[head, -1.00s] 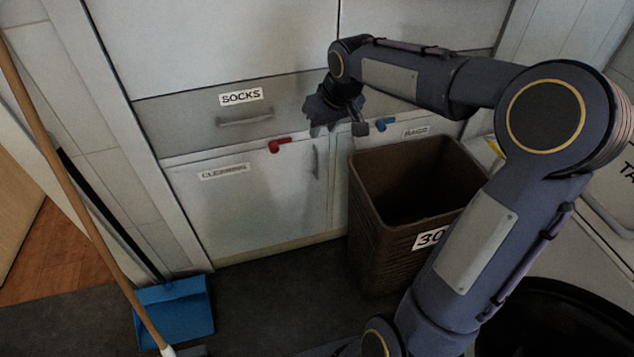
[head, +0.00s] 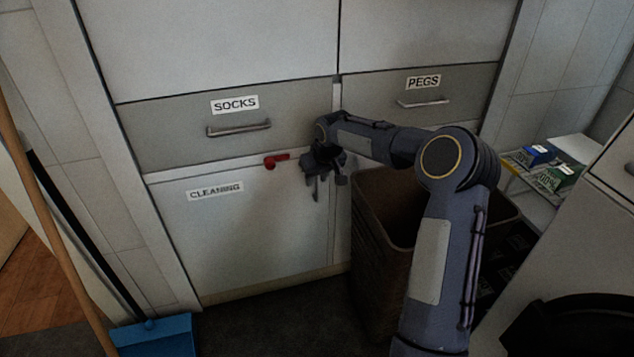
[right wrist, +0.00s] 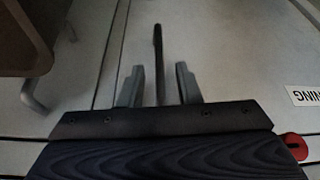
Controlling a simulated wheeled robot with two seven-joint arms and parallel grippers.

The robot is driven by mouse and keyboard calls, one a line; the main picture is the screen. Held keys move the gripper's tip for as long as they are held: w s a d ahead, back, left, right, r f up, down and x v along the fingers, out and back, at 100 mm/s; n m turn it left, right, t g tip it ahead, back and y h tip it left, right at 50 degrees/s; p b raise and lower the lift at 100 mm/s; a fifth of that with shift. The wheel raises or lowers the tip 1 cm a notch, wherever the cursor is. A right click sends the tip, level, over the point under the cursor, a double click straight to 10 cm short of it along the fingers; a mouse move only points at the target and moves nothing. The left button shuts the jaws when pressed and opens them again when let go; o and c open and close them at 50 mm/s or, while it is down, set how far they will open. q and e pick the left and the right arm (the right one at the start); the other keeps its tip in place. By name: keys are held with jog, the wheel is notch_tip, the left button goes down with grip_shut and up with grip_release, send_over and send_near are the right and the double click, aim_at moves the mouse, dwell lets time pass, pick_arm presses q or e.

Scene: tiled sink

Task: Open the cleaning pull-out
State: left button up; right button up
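The cleaning pull-out (head: 240,235) is a pale front with a CLEANING label (head: 215,191), low under the socks drawer. It looks closed. A red catch (head: 276,161) sits at its top edge and also shows in the right wrist view (right wrist: 294,146). My right gripper (head: 318,180) is at the pull-out's upper right and covers its handle in the head view. In the right wrist view my gripper (right wrist: 158,85) is open, with the upright dark handle (right wrist: 158,55) between its fingers and visible gaps on both sides. My left gripper is out of view.
A brown bin (head: 375,245) stands right of the pull-out, under my right arm. The socks drawer (head: 190,135) and pegs drawer (head: 450,90) are above. A broom (head: 50,230) and blue dustpan (head: 155,337) stand at the left. Floor in front is dark.

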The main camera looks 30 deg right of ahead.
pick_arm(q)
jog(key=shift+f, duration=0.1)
pick_arm(e)
jog(key=shift+f, duration=0.2)
jog(key=shift+c, duration=0.3)
grip_shut()
